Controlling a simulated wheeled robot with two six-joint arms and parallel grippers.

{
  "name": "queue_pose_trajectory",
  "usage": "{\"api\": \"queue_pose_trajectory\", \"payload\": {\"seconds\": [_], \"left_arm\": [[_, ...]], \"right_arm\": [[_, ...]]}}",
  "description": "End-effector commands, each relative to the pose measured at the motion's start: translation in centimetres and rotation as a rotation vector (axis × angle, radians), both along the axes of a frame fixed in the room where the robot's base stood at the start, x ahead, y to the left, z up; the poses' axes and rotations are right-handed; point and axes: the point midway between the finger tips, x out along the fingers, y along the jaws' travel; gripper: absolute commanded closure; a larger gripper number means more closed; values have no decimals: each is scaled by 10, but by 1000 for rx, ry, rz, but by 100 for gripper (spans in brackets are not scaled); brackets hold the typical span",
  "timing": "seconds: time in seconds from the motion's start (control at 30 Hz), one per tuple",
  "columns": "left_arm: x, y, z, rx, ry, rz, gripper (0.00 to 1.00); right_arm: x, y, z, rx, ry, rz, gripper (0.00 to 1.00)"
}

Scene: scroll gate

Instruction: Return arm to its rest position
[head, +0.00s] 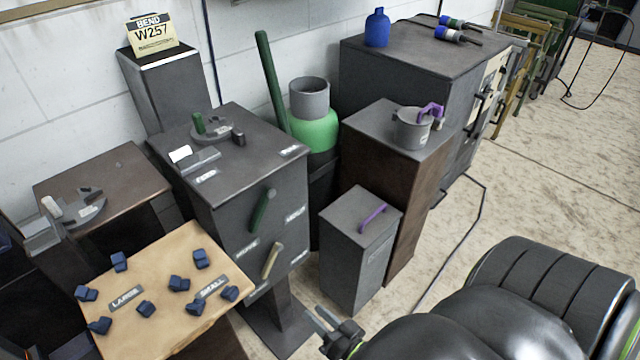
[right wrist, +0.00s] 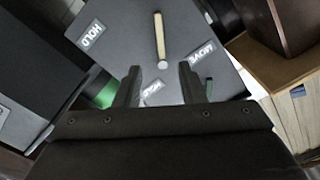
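My right gripper (head: 322,322) is at the bottom centre of the head view, low in front of the grey machine cabinet (head: 235,200). In the right wrist view its two fingers (right wrist: 160,85) stand apart with nothing between them. The cabinet's front face carries a green lever (head: 262,210) and a tan lever (head: 271,261). The tan lever also shows beyond the fingers in the right wrist view (right wrist: 160,40), apart from them. My right arm fills the lower right of the head view. My left gripper is not in view.
A wooden board (head: 165,265) with several dark blue pieces and LARGE and SMALL labels lies at lower left. A grey box (head: 355,250) with a purple handle stands just beyond my right gripper. A taller brown cabinet (head: 410,200) bears a grey pot (head: 412,130). Floor at right is mostly open.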

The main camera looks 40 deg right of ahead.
Motion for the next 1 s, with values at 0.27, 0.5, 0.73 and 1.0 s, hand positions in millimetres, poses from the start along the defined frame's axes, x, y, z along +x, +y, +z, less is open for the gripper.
{"api": "queue_pose_trajectory", "payload": {"seconds": [0.27,0.5,0.73,1.0], "left_arm": [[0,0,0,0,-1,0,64],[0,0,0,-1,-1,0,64],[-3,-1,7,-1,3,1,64],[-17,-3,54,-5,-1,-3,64]], "right_arm": [[-4,0,0,0,0,0,64],[-4,-1,0,0,0,0,64],[-8,-4,-10,-32,62,-16,64],[-89,-33,-110,-336,679,-33,64]]}}
